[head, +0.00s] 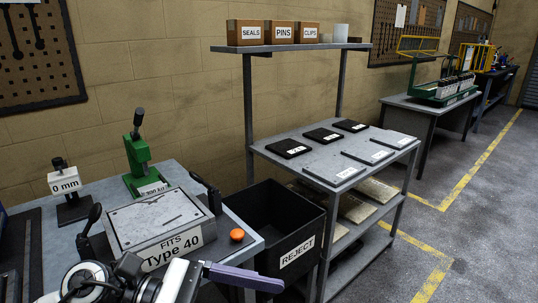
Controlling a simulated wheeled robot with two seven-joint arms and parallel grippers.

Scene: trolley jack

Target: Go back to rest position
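Part of one of my arms (95,282), white and black, shows at the bottom left, in front of the workbench; I take it to be the left one. A purple bar (245,278) sticks out to the right from its end (185,280), below the bench's front corner. I cannot tell whether the bar is part of the gripper or something held. The fingertips are not clear, so open or shut does not show. My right gripper is not in view.
The workbench holds a "FITS Type 40" fixture (158,222), a green press (140,160), a "0 mm" gauge (65,185) and an orange button (237,235). A black REJECT bin (285,225) stands between it and a grey shelf rack (310,163). Open floor (490,230) lies right.

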